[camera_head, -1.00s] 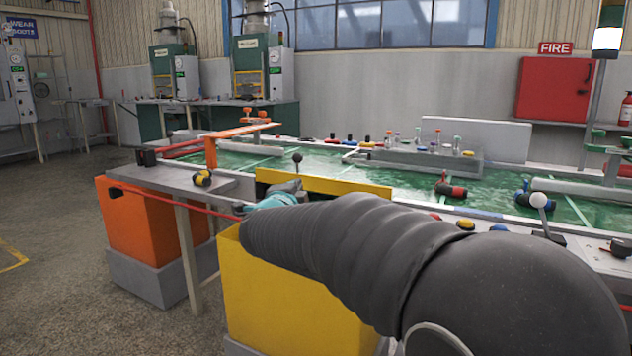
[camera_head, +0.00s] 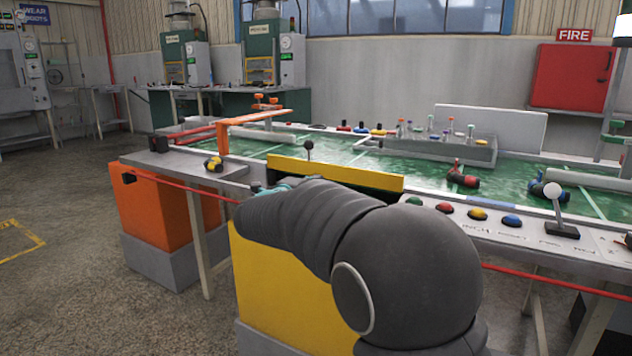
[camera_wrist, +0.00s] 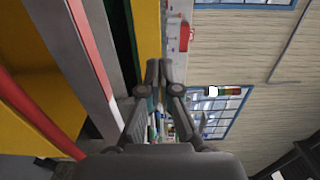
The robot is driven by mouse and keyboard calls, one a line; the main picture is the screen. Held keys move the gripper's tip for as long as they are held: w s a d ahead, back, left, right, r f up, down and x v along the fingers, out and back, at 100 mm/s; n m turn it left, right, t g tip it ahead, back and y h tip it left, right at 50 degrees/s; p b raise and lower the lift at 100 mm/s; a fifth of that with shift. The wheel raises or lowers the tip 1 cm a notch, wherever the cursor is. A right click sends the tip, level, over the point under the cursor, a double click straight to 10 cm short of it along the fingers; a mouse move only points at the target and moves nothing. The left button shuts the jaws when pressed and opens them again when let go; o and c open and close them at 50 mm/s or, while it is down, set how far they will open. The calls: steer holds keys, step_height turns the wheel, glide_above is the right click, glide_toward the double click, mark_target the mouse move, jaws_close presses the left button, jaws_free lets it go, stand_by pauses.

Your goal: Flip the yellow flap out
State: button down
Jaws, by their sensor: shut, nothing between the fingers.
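The yellow flap (camera_head: 335,172) stands up along the near edge of the green table, above a dark slot, in the head view. In the wrist view it is a yellow strip (camera_wrist: 147,35) running down to the fingertips. My gripper (camera_wrist: 159,72) is shut and empty, its tips close beside the lower visible end of that strip. I cannot tell whether they touch it. In the head view my arm hides the fingers and part of the slot; only a teal piece of my wrist shows near the flap's left end.
A yellow bin (camera_head: 285,290) stands below the flap, an orange bin (camera_head: 165,215) to its left. A red rail (camera_head: 530,278) runs along the table front. A black-knobbed lever (camera_head: 308,151) rises behind the flap; a white-knobbed lever (camera_head: 555,200) and several buttons are at right.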

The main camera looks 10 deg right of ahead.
mark_target(339, 166)
steer(key=x, duration=1.1)
steer(key=shift+w+d+p, duration=0.1)
steer(key=shift+w+p, duration=0.05)
steer(key=shift+p, duration=0.15)
